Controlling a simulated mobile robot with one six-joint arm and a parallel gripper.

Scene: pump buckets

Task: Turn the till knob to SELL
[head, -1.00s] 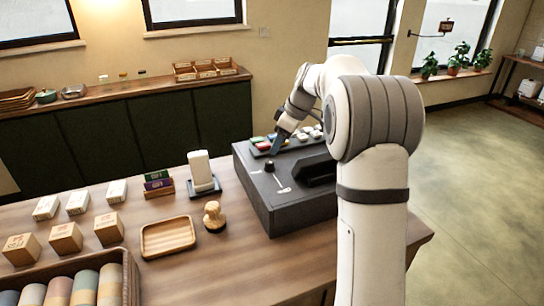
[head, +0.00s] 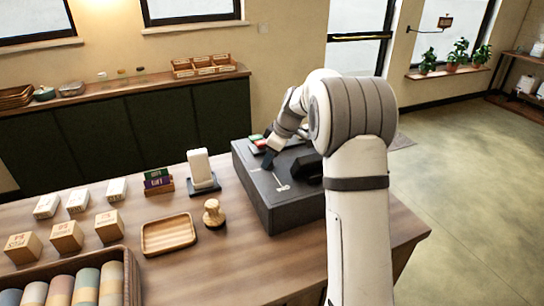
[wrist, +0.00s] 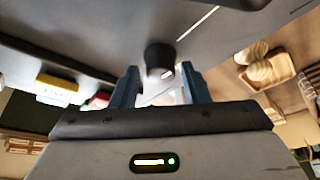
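The till (head: 285,212) is a dark grey box on the wooden counter, with white markings (head: 283,188) on its top beside the knob. The markings are too small to read in the head view. The black knob (wrist: 158,57) shows in the wrist view, with a white mark on it. My gripper (wrist: 159,70) is open, its two blue fingers one on each side of the knob, with gaps to both. In the head view my gripper (head: 267,160) is low over the till top and hides the knob.
A white card reader (head: 200,168) stands left of the till. A wooden stamp (head: 213,212) and a wooden tray (head: 168,248) lie in front of it. Coloured keys (head: 257,141) sit on the till's far side. Several small boxes stand farther left.

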